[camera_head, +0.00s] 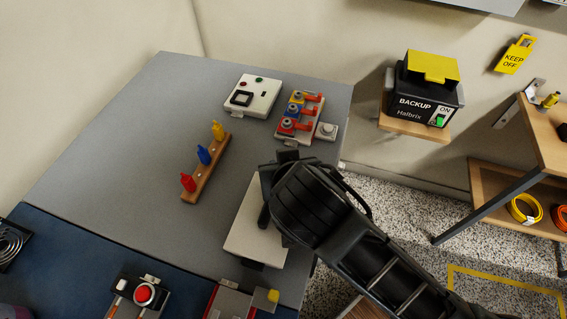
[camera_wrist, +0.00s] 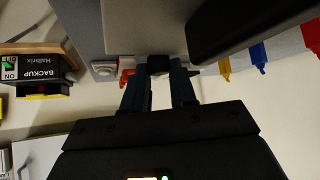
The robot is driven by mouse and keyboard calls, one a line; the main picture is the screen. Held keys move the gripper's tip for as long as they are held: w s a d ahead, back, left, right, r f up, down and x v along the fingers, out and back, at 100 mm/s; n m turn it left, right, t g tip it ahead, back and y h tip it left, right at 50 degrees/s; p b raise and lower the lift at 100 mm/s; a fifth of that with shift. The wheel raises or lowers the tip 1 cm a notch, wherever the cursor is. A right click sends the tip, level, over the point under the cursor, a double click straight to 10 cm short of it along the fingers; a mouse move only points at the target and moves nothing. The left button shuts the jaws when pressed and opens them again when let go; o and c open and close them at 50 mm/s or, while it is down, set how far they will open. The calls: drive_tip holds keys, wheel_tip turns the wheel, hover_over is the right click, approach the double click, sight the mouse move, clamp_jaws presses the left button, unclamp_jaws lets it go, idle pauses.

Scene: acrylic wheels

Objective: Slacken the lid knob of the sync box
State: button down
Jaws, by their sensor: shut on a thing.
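A pale flat-topped box (camera_head: 243,238) stands at the table's right edge, partly hidden by my arm; I read no label on it, so I cannot be sure it is the sync box. My gripper (camera_wrist: 158,84) has its two dark fingers on either side of a small black knob-like piece (camera_wrist: 158,63) and is shut on it. In the head view the fingertips and this piece are hidden or merge with my black wrist. A large dark block fills the upper right of the wrist view; I cannot tell what it is.
Behind my gripper are a panel with red levers (camera_head: 305,112), a white button box (camera_head: 251,96) and a grey knob unit (camera_head: 326,131). A wooden rack (camera_head: 208,166) with coloured pegs stands left. The black BACKUP box (camera_head: 426,91) is on a wall shelf. The middle-left table is clear.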

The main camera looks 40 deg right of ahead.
drive_tip(key=c, duration=0.9)
unclamp_jaws()
drive_tip(key=shift+a, duration=0.1)
